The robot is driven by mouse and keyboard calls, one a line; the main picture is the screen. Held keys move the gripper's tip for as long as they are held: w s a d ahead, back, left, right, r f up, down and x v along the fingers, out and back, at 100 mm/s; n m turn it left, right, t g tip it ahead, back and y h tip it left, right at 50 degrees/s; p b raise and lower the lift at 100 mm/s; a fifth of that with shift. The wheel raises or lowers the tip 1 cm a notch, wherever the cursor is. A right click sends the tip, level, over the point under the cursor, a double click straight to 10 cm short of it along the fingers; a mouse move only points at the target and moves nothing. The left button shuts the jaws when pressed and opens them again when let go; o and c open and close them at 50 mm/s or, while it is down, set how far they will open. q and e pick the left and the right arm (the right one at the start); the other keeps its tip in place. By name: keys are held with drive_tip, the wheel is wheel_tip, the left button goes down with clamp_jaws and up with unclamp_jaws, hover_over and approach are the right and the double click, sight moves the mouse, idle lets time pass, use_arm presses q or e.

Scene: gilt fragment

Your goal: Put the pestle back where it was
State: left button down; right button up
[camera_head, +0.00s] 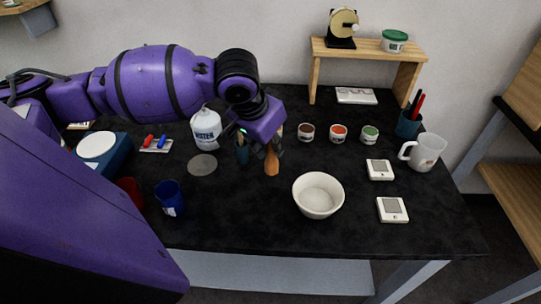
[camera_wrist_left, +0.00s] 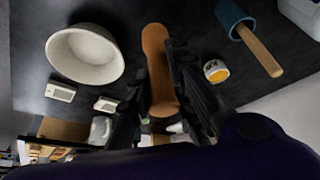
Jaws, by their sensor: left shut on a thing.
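The pestle (camera_head: 271,161) is a brown wooden rod with rounded ends. My left gripper (camera_head: 263,142) is shut on it above the table, left of and behind the white bowl (camera_head: 318,181). In the left wrist view, the pestle (camera_wrist_left: 157,65) lies between the two fingers of my left gripper (camera_wrist_left: 172,95), and the bowl (camera_wrist_left: 62,42) is apart from it at the left. The bowl stands upright and looks empty. The gripper partly hides the pestle's upper part in the head view. My right gripper is not in view.
Small jars (camera_head: 338,134) stand behind the bowl; two white square devices (camera_head: 379,169) and a mug (camera_head: 422,152) are right. A white bottle (camera_head: 206,129), grey disc (camera_head: 202,165) and blue cup (camera_head: 169,200) are left. The front middle is clear.

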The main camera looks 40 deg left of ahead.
sight(270, 156)
use_arm(q)
drive_tip(key=shift+w+a+f, duration=0.25)
drive_tip(key=shift+a+f, duration=0.05)
drive_tip(key=shift+f, duration=0.15)
drive_tip(key=shift+w+a+f, duration=0.2)
drive_tip(key=shift+a+f, duration=0.05)
drive_tip(key=shift+f, duration=0.15)
drive_tip(key=f, duration=0.3)
drive_tip(key=shift+w+a+f, duration=0.15)
drive_tip(key=shift+a+f, duration=0.1)
drive_tip(key=shift+f, duration=0.15)
drive_tip(key=shift+r, duration=0.1)
drive_tip(key=c, duration=1.6)
unclamp_jaws()
drive_tip(key=shift+f, duration=0.2)
drive_tip(key=shift+o, duration=0.2)
drive_tip(key=shift+r, duration=0.1)
